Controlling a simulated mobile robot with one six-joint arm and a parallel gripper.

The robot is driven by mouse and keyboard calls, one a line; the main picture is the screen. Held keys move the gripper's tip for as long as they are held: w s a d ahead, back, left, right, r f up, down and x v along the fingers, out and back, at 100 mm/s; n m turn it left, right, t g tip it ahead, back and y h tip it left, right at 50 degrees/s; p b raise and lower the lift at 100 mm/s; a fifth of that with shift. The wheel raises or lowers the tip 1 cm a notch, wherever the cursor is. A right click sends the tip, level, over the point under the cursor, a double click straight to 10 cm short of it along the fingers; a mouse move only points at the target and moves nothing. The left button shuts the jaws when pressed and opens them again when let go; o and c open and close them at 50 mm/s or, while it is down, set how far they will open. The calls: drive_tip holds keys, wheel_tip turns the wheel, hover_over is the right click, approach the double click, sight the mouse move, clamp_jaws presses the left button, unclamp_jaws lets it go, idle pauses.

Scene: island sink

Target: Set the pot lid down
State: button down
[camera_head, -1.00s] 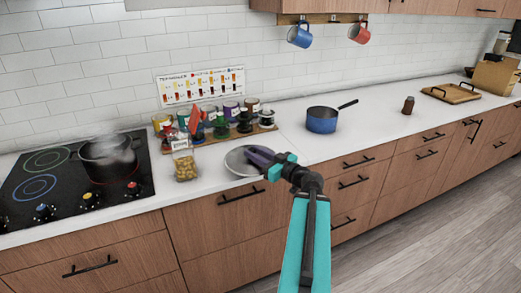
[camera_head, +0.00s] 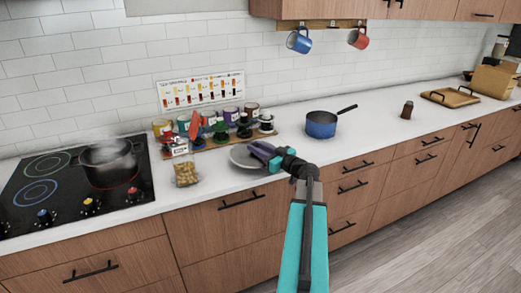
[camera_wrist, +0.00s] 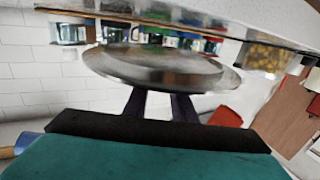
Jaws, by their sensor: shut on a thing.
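The pot lid (camera_head: 243,157) is a round grey metal disc over the counter, right of the jar with yellow contents. My gripper (camera_head: 262,153) reaches it from the front right, its dark purple fingers shut on it. In the wrist view, which looks upside down, the lid (camera_wrist: 155,66) spans the middle beyond my gripper fingers (camera_wrist: 160,100). The part of the lid between the fingertips is hidden. I cannot tell whether its rim touches the counter.
The jar (camera_head: 186,173) stands close left of the lid. A spice rack (camera_head: 212,138) is behind. A steaming dark pot (camera_head: 108,162) sits on the cooktop (camera_head: 40,190). A blue saucepan (camera_head: 320,124) stands to the right. The white counter (camera_head: 370,127) right of the saucepan has free room.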

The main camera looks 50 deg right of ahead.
drive_tip(key=shift+w+d+f+p, duration=0.1)
drive_tip(key=shift+w+d+p, duration=0.05)
drive_tip(key=shift+w+d, duration=0.55)
drive_tip(key=shift+w+d+f+p, duration=0.15)
drive_tip(key=shift+w+d, duration=0.35)
drive_tip(key=shift+d, duration=0.35)
drive_tip(key=shift+r, duration=0.1)
drive_tip(key=shift+f+p, duration=0.35)
drive_tip(key=shift+f, duration=1.4)
drive_tip(key=shift+f, duration=0.1)
drive_tip(key=c, duration=1.5)
unclamp_jaws()
drive_tip(key=shift+o, duration=0.2)
drive_tip(key=s+b, duration=0.2)
drive_tip(key=s, duration=1)
